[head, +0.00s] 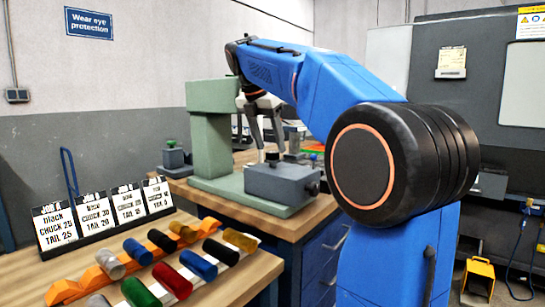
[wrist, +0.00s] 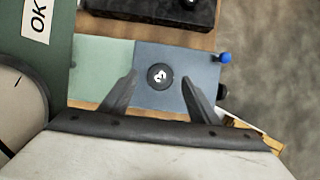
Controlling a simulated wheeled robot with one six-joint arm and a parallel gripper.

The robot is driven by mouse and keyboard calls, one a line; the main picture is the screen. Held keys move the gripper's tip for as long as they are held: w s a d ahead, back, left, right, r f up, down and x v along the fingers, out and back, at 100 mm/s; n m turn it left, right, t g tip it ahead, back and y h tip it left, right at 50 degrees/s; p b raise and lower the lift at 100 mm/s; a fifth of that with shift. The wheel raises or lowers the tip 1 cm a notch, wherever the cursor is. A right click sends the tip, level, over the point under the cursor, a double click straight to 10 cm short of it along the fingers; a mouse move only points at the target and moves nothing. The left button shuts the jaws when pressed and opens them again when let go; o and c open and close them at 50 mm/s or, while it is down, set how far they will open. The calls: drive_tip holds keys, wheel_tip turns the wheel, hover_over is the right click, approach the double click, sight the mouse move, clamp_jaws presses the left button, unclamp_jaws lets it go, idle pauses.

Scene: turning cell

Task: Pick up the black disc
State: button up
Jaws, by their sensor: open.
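The black disc (wrist: 160,76) lies on a blue-grey block (wrist: 204,62) in the wrist view, with a small white mark at its middle. My gripper (wrist: 160,78) is open, its two dark fingers to the left and right of the disc and apart from it. In the head view my gripper (head: 271,147) points down over the grey block (head: 282,184), which sits on a green base. A small dark piece (head: 271,156) on top of that block seems to be the disc. The height gap between fingertips and disc is hard to judge.
A green column (head: 211,140) stands left of the block, and a green part with an OK label (wrist: 37,18) is close on the left in the wrist view. Coloured cylinders (head: 172,280) lie on the front bench.

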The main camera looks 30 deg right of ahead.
drive_tip(key=shift+x, duration=1.05)
drive_tip(key=c, duration=1.4)
